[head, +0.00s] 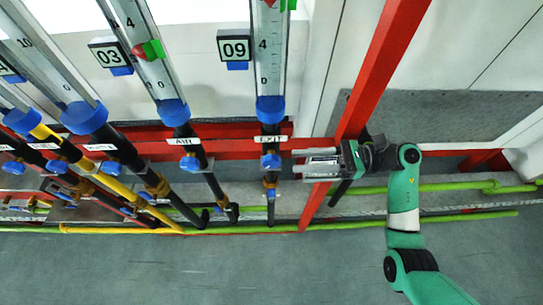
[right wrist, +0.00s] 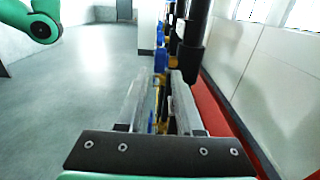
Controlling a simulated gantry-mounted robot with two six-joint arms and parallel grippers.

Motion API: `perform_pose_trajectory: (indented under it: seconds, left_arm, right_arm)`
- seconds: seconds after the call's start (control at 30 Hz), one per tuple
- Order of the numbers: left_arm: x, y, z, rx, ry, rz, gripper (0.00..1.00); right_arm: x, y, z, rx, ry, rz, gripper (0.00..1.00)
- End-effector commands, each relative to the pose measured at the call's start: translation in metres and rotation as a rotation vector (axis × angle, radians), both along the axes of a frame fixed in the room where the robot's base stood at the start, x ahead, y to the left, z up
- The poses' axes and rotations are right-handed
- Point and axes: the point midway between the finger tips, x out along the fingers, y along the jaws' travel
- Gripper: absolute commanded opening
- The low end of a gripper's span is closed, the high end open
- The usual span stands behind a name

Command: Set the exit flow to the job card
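The exit flow tube (head: 270,50) is a clear scaled column with a blue base, a red piece at its top edge and a green marker (head: 288,4) beside that. Under it is a white EXIT label (head: 271,139) and a blue valve knob (head: 270,161). My right gripper (head: 297,163) is open and empty, just right of the knob and pointing at it, with a small gap. In the right wrist view its fingers (right wrist: 160,80) stand apart, with blue and yellow fittings beyond and between them. My left gripper is not in view. I cannot identify a job card.
Other tubes stand to the left, including the AIR tube (head: 153,60) with a 03 tag (head: 109,55). A 09 tag (head: 235,48) hangs beside the exit tube. A red post (head: 375,70) rises behind my right gripper. Grey floor (head: 150,270) is open in front.

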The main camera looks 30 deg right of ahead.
Motion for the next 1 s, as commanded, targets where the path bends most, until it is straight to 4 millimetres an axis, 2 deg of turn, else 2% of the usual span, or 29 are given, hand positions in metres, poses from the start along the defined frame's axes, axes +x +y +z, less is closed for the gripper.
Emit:
perform_pose_trajectory:
  seconds: [0.1,0.3,0.43,0.67,0.87,1.0]
  left_arm:
    - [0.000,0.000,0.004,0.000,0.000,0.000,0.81]
    - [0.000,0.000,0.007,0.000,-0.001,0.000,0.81]
    - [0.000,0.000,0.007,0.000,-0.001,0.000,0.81]
    - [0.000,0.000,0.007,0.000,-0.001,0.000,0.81]
    - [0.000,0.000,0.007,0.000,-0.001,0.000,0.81]
    - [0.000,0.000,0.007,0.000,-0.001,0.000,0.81]
  right_arm:
    - [0.012,0.027,0.002,0.000,-0.001,0.005,0.35]
    - [0.028,0.057,0.001,0.001,0.000,0.002,0.35]
    - [0.033,0.066,0.001,0.000,-0.001,-0.001,0.35]
    - [0.033,0.066,0.001,0.000,-0.001,-0.001,0.35]
    - [0.033,0.066,0.001,0.000,-0.001,-0.001,0.03]
    - [0.033,0.066,0.001,0.000,-0.001,-0.001,0.00]
